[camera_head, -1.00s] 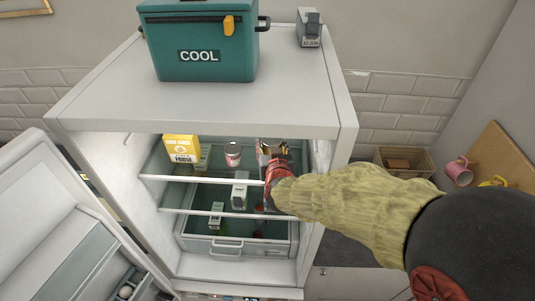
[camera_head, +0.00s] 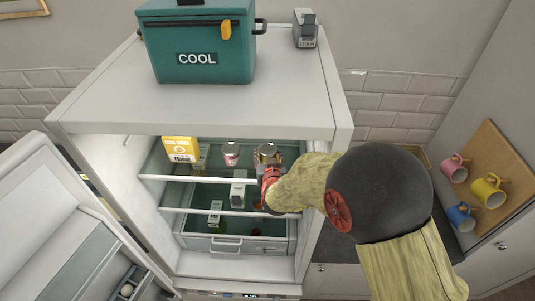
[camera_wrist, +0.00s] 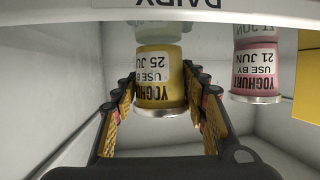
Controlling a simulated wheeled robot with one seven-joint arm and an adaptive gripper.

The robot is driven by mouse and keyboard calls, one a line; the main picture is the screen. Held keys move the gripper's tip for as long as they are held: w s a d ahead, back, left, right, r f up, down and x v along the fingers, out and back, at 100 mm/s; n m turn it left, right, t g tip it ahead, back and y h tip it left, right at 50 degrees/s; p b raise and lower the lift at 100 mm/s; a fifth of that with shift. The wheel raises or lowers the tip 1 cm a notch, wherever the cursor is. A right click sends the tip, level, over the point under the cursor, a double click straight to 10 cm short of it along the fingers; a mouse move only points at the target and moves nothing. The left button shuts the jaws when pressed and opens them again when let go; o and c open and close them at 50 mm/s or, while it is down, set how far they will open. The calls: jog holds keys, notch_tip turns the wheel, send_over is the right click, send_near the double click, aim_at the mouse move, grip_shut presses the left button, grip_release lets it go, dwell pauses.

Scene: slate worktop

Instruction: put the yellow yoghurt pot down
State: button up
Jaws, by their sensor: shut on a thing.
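The yellow yoghurt pot (camera_wrist: 160,82) is between my gripper's fingers in the wrist view, which looks upside down. Its label reads "YOGHURT USE BY 25 JUN" and its silver lid is at the bottom of that picture. My gripper (camera_wrist: 164,92) is shut on the pot's sides. In the head view my gripper (camera_head: 268,164) reaches into the fridge at the right of the upper shelf and partly hides the pot.
A pink yoghurt pot (camera_head: 231,154), dated 21 JUN, stands left of my gripper. A yellow carton (camera_head: 181,149) is farther left. The fridge wall is close on the right. A carton (camera_head: 238,190) stands below. A teal cool box (camera_head: 200,48) sits on top; mugs (camera_head: 488,191) hang right.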

jog(key=shift+f, duration=0.1)
jog(key=shift+f, duration=0.15)
jog(key=o, duration=1.3)
jog(key=shift+r, duration=0.3)
jog(key=b+v, duration=0.1)
jog(key=v, duration=1.1)
jog(key=shift+a+f, duration=0.15)
